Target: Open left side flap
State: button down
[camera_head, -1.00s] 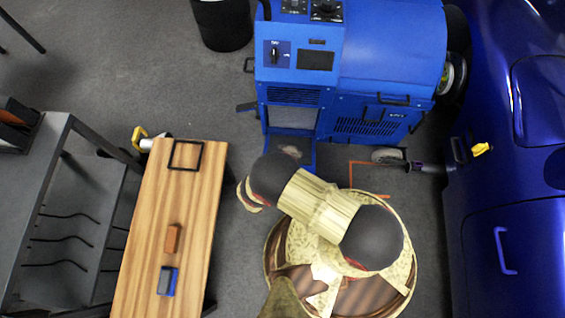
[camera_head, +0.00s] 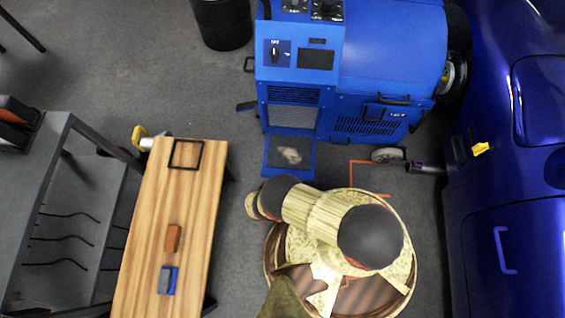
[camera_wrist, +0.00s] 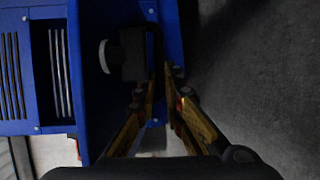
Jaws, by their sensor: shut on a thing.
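The blue dynamometer cabinet (camera_head: 390,50) stands at the top of the head view. Its left lower flap (camera_head: 290,157) is swung down and out from the front, below a grey louvred opening (camera_head: 293,117). The flap's inner face is dark with a pale patch. In the wrist view, my gripper (camera_wrist: 162,72) is shut on a black handle (camera_wrist: 133,55) at the blue flap (camera_wrist: 172,25). The contact itself is dark and partly hidden by the fingers.
A wooden bench (camera_head: 150,235) with small blocks stands to the left, beside a grey shelf (camera_head: 65,200). A blue car (camera_head: 510,225) is on the right. A black bin (camera_head: 222,25) stands behind. Grey floor is open between bench and cabinet.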

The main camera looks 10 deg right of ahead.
jog(key=shift+w, duration=0.1)
dwell(0.3)
jog(key=c, duration=1.9)
grip_release()
jog(key=shift+a, duration=0.1)
jog(key=shift+v, duration=6)
jog(key=shift+f, duration=0.15)
